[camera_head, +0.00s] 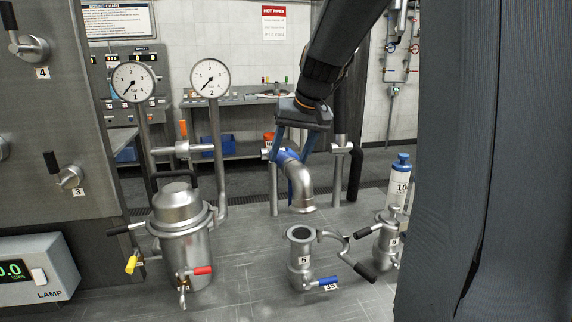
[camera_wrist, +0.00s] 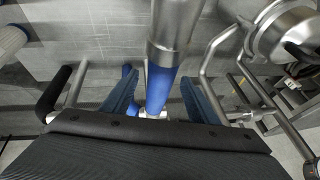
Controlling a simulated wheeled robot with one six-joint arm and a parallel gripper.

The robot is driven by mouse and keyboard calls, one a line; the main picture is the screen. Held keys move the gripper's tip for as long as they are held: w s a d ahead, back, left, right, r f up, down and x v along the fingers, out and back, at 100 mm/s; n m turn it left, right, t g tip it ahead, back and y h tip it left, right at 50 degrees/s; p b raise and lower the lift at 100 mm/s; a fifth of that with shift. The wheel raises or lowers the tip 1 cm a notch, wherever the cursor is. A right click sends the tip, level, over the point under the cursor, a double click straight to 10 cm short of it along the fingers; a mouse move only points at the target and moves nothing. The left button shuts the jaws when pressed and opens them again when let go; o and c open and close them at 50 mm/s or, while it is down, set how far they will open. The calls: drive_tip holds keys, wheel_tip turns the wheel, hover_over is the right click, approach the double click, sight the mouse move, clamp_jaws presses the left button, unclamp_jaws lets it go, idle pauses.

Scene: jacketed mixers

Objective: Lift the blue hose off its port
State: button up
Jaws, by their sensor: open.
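The blue hose (camera_head: 291,163) ends in a bent metal elbow (camera_head: 300,188) that points down. The elbow's mouth appears just above the open metal port labelled 5 (camera_head: 301,255), with a visible gap between them in the head view. My gripper (camera_head: 290,148) is above the hose, its blue fingers apart on either side of it. In the wrist view, the blue hose (camera_wrist: 159,88) runs between the spread fingers of my gripper (camera_wrist: 160,98), with room visible at both sides. The elbow's metal (camera_wrist: 177,28) shows at the top there.
A curved clamp arm with a black handle (camera_head: 363,271) stands swung out right of the port. A blue-handled valve (camera_head: 328,282) is at its foot. A jacketed metal vessel (camera_head: 182,235) stands left, with two gauges behind. A blue-capped cylinder (camera_head: 398,182) stands right.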

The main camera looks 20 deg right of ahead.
drive_tip(key=shift+x, duration=1.95)
